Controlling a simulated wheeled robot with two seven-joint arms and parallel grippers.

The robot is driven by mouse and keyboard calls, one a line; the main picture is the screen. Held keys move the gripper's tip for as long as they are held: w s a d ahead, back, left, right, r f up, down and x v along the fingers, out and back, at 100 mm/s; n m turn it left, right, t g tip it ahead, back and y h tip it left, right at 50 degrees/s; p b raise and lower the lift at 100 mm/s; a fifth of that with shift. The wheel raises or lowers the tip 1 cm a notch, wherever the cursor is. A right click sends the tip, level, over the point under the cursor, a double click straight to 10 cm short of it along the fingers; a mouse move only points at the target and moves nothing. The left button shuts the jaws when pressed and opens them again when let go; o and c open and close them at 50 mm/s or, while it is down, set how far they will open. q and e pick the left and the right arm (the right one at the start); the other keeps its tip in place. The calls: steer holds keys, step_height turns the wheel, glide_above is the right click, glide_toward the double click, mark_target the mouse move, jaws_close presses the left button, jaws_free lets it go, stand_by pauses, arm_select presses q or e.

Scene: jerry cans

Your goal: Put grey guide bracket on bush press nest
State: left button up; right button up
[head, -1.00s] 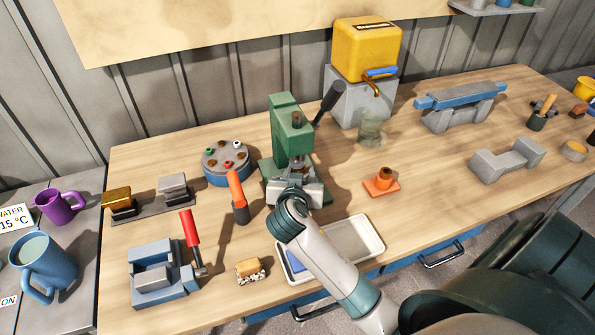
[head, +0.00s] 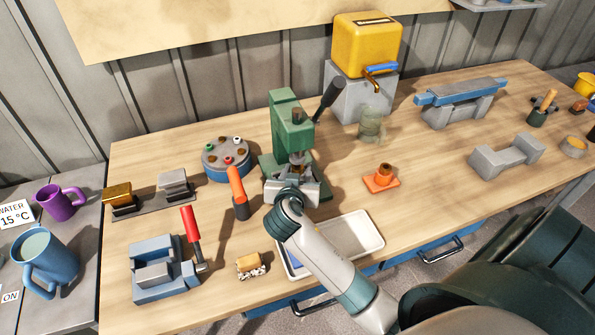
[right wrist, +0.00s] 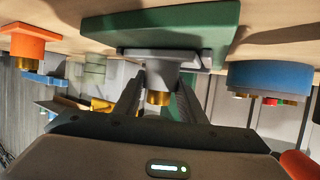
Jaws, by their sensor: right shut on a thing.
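The green bush press (head: 290,128) stands at the middle of the bench, its lever up to the right. My right gripper (right wrist: 163,88) is at the press, below its ram. In the right wrist view, which is upside down, its two fingers are shut on the grey guide bracket (right wrist: 160,57), which has a brass bush. The bracket is over the green press base (right wrist: 190,25). The nest under it is mostly hidden, and I cannot tell whether the bracket rests on it. In the head view my gripper hides most of the bracket. My left gripper is not in view.
An orange bracket (head: 382,178) stands right of the press. A blue round turntable (head: 228,160) and an orange-handled tool (head: 238,195) are to its left. A white tray (head: 365,232) lies under my right forearm. Bench space between orange bracket and grey block (head: 505,158) is clear.

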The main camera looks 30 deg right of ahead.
steer(key=o, duration=1.3)
steer(key=shift+r+p, duration=0.45)
steer(key=shift+r, duration=0.1)
steer(key=b+v, duration=0.2)
steer(key=v, duration=1)
steer(key=shift+b, duration=0.4)
